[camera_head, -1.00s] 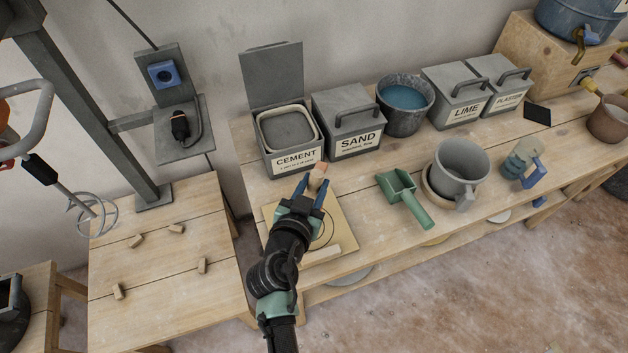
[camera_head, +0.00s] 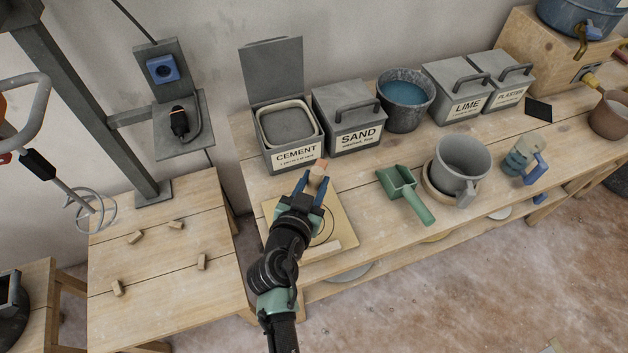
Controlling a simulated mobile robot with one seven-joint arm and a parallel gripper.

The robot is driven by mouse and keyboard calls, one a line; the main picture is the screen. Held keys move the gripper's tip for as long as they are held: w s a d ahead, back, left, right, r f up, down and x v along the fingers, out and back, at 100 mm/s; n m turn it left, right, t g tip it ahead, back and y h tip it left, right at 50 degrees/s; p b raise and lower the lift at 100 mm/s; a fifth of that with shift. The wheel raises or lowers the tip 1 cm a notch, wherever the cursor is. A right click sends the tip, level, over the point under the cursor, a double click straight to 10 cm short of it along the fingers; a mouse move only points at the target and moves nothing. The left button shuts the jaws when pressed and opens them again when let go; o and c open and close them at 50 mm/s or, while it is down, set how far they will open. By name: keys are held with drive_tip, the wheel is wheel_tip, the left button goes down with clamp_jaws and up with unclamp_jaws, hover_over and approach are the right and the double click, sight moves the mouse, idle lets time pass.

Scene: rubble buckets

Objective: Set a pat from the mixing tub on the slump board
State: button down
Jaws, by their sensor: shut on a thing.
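My gripper (camera_head: 314,187) is over the far part of the slump board, shut on a small tan piece (camera_head: 319,168) with an orange-pink end. What this piece is, I cannot tell for sure. The slump board (camera_head: 347,228) is a pale tan square with dark rings, lying on the bench. My arm hides its left and middle part. A grey tub (camera_head: 461,158) with a side handle stands in a shallow wooden ring to the right; it looks like the mixing tub. I cannot make out its contents.
Behind the board stand an open cement bin (camera_head: 296,158) and a closed sand bin (camera_head: 357,140). A green scoop (camera_head: 404,192) lies between board and tub. A bucket of blue water (camera_head: 404,97) stands behind. Several small wooden blocks (camera_head: 176,225) lie on the left bench.

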sight(314, 174)
drive_tip(key=shift+f+b, duration=0.6)
drive_tip(key=shift+b, duration=0.3)
idle(1.9)
drive_tip(key=shift+r, duration=0.1)
drive_tip(key=shift+r+p, duration=2.55)
drive_tip(key=shift+r, duration=1)
